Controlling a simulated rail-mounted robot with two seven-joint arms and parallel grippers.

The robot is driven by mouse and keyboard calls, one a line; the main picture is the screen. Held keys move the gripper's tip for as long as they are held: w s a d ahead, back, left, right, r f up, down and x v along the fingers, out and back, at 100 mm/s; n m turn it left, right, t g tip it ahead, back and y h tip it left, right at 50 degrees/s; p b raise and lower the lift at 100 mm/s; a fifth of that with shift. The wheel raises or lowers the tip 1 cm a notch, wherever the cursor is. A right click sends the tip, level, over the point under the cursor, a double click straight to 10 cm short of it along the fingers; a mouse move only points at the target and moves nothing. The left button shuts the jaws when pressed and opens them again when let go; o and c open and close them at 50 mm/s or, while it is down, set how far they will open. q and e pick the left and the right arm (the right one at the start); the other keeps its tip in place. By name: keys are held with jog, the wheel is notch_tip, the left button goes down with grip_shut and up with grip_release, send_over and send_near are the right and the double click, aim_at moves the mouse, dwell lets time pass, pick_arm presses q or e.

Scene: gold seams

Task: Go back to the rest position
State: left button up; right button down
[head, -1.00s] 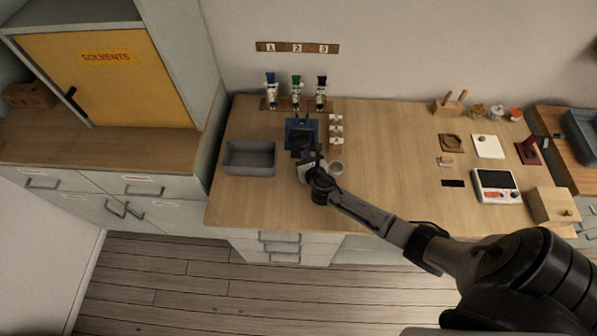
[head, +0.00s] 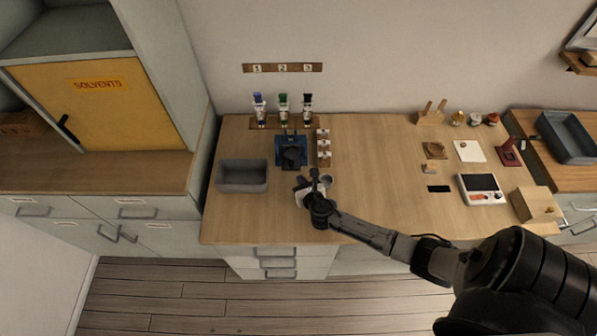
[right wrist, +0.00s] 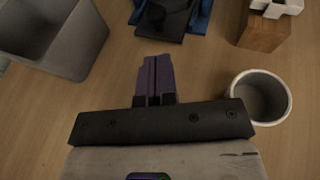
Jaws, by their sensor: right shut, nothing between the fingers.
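My right gripper (head: 314,178) is over the front of the wooden bench in the head view. In the right wrist view its two purple-grey fingers (right wrist: 155,80) are pressed together with nothing between them. The fingertips point toward a blue stand with a dark pad (right wrist: 162,15), apart from it. The same blue stand (head: 291,150) shows in the head view, behind the gripper. My left gripper is in neither view.
A grey bin (head: 242,176) stands left of the gripper. A small round cup (right wrist: 258,97) is close at its right, with a wooden block rack (head: 323,148) behind. Three tubes (head: 283,110) hang at the back. A scale (head: 481,188) stands further right; the middle bench is clear.

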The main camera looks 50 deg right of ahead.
jog(key=p+v, duration=0.1)
jog(key=v, duration=0.6)
jog(key=shift+s+a+r, duration=0.15)
jog(key=shift+s+r, duration=0.05)
jog(key=shift+s, duration=0.05)
jog(key=shift+s+a+r, duration=0.1)
jog(key=shift+s+r, duration=0.05)
jog(key=shift+s, duration=0.1)
